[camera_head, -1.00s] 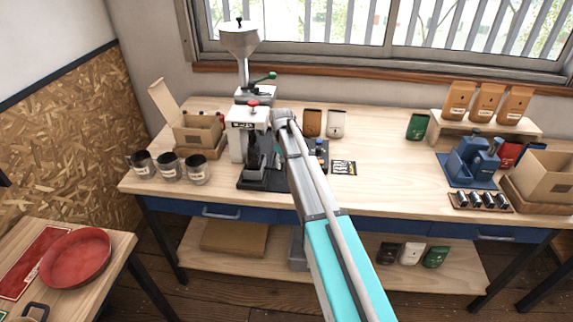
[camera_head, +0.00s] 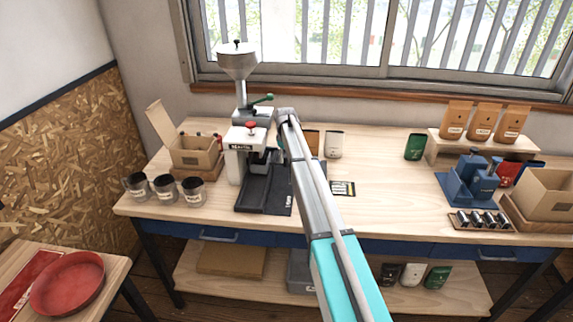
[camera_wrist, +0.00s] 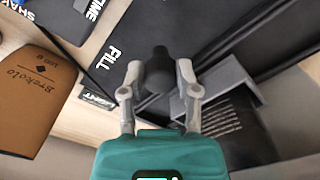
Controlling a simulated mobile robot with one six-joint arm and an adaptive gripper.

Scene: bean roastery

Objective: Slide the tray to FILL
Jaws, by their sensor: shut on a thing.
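My gripper (camera_wrist: 158,78) is shut on a dark round knob (camera_wrist: 158,64) in the wrist view. A grey metal tray part (camera_wrist: 232,82) lies just right of the knob; how they join is hidden. The white FILL label (camera_wrist: 108,58) lies on a dark surface, left of my fingers. In the head view, the white machine (camera_head: 240,158) stands on a black base (camera_head: 264,192) on the bench. A dark grey tray part (camera_head: 258,163) sits toward its rear, below the machine's head. My arm hides the fingers and knob there.
The hopper (camera_head: 237,62) rises behind the machine. Jars (camera_head: 165,187) and an open box (camera_head: 197,155) stand left. A brown bag (camera_wrist: 35,95) is close on the left of the wrist view.

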